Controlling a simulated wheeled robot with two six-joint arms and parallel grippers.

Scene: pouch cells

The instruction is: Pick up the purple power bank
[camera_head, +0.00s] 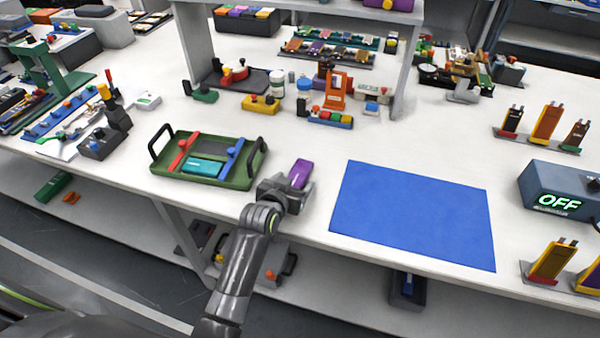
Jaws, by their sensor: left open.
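The purple power bank (301,173) stands out at my left gripper, just beyond its fingers near the front edge of the white table. My left gripper (290,188) is open, with its jaws right at the near end of the power bank. The gripper hides that near end, and I cannot tell whether the bank lies between the fingers or touches them. My right gripper is not in view.
A green tray (160,168) with black handles holds a teal pack (206,167) just left of the gripper. A blue mat (412,212) lies to the right, bare. A box reading OFF (560,190) stands at the far right. Bottles and tools stand behind.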

